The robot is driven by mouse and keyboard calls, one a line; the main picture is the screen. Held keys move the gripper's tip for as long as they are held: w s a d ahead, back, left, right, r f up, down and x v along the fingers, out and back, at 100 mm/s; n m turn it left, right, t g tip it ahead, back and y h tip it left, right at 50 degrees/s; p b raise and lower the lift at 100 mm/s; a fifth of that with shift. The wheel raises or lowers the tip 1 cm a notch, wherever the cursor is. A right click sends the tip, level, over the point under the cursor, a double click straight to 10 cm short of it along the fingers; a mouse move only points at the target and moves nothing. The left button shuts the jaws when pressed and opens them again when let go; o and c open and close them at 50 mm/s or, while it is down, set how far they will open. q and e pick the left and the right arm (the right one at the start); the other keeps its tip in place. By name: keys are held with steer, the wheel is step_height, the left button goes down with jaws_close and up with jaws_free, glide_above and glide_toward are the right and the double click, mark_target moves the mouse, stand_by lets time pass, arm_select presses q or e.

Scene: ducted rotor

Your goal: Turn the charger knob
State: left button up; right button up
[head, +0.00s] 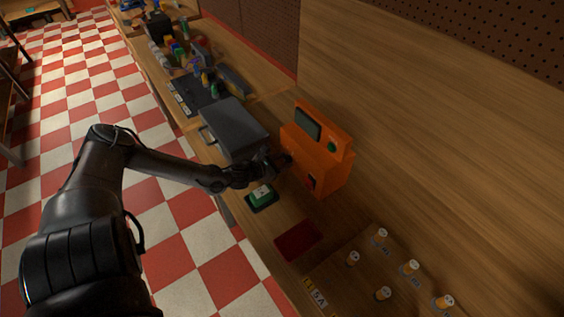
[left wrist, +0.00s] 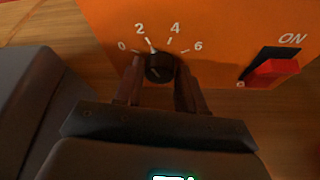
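The orange charger (head: 312,160) stands on the wooden bench, with a dark screen and a green button on its upper part. In the left wrist view, its front panel (left wrist: 215,25) shows a black knob (left wrist: 159,67) with marks 0, 2, 4 and 6. The knob's white pointer is near the 2. A red switch (left wrist: 272,72) marked ON sits to its right. My left gripper (left wrist: 160,82) has one finger on each side of the knob; I cannot tell whether they touch it. In the head view my left gripper (head: 278,163) hides the knob. My right gripper is out of view.
A dark grey case (head: 234,129) stands close to the left of the charger. A green and black item (head: 262,196) and a dark red mat (head: 298,241) lie in front. Several orange-and-white cylinders (head: 382,235) stand at the lower right. Bare bench lies right of the charger.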

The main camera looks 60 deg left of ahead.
arm_select(q)
steer(key=o, duration=0.3)
steer(key=shift+o, duration=0.2)
steer(key=v, duration=1.1)
steer(key=shift+p, duration=0.45)
